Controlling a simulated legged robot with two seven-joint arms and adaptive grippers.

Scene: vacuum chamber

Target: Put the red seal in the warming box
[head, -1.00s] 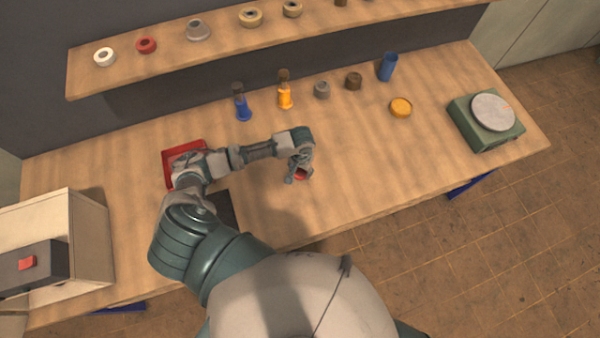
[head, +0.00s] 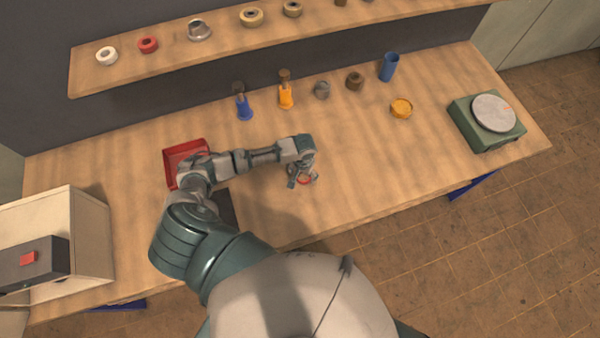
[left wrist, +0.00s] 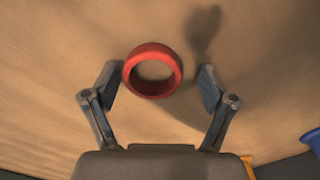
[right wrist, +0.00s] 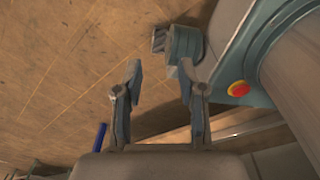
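The red seal (head: 304,181) is a ring on the bench, partly hidden by my left gripper (head: 303,182). In the left wrist view the seal (left wrist: 154,91) lies between the spread fingers of my left gripper (left wrist: 161,70), nearer the left finger. The right finger is clearly apart from it. The left gripper is open. The likely warming box is the cream box (head: 88,240) with a dark panel and red switch at the left end of the bench; its inside is hidden. My right gripper (right wrist: 160,65) is open and empty above the floor, seen only in the right wrist view.
A red tray (head: 172,154) lies behind my left forearm. A green scale (head: 486,125) stands right. Another red ring (head: 148,44) is on the shelf.

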